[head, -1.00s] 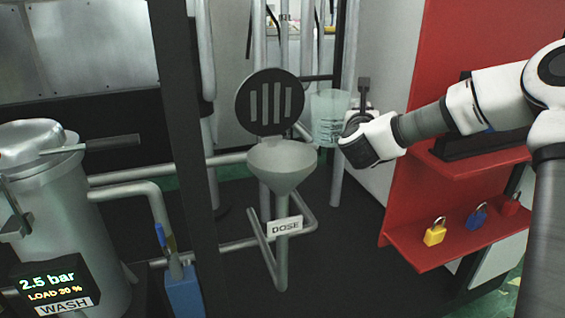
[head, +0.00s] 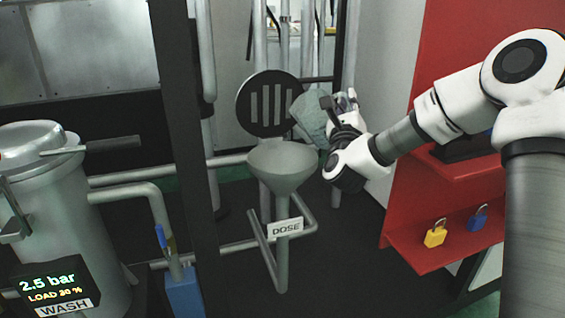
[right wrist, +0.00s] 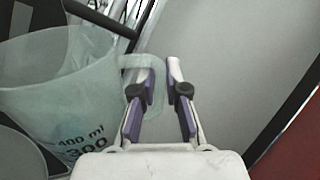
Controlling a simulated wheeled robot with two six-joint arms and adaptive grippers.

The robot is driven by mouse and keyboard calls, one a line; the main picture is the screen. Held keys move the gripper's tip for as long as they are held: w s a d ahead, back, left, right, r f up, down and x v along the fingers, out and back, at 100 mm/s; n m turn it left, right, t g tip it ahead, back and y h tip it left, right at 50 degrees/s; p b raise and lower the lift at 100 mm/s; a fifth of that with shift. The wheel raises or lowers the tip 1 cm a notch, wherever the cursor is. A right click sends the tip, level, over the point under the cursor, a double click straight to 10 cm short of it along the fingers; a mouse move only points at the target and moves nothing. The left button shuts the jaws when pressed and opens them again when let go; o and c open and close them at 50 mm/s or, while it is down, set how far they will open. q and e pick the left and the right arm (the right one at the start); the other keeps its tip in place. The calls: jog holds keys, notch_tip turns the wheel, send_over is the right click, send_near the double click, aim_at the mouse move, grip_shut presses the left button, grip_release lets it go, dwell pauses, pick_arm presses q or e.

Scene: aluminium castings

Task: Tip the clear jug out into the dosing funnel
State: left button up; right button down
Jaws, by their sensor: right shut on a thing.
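The clear jug (head: 310,117) is tilted with its mouth to the left, above the right side of the dosing funnel (head: 283,178). My right gripper (head: 333,113) is shut on the jug's handle. In the right wrist view the jug (right wrist: 60,85) shows large at the left with "400 ml" and "300" marks, its handle between the fingers (right wrist: 160,88). The funnel is a grey cone on a stand with a DOSE label, its black slotted lid (head: 268,104) raised behind the bowl. I cannot tell whether anything flows from the jug. My left gripper is out of view.
A red panel with a shelf (head: 428,256) holding padlocks stands at the right. A steel WASH vessel (head: 75,215) with a lever handle stands at the left, beside a dark upright post (head: 180,120). Pipes run behind the funnel.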

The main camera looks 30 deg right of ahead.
jog(key=shift+a+r+n+t, duration=0.3)
jog(key=shift+a+r+n, duration=0.1)
jog(key=shift+r+n, duration=0.1)
jog(key=shift+a+f+n, duration=0.1)
jog(key=shift+a+n, duration=0.1)
jog(key=shift+n, duration=0.1)
jog(key=a+n+t+y+p, duration=0.4)
jog(key=a+n+t+y, duration=0.2)
jog(key=n, duration=0.8)
jog(key=t+y, duration=0.2)
jog(key=y, duration=0.1)
jog(key=shift+w+a+r+n+t, duration=0.2)
jog(key=shift+w+a+n+t, duration=0.1)
jog(key=shift+y, duration=0.3)
jog(key=shift+a+f+n+y, duration=0.1)
jog(key=shift+a+n+y, duration=0.05)
jog(key=shift+n+y, duration=0.2)
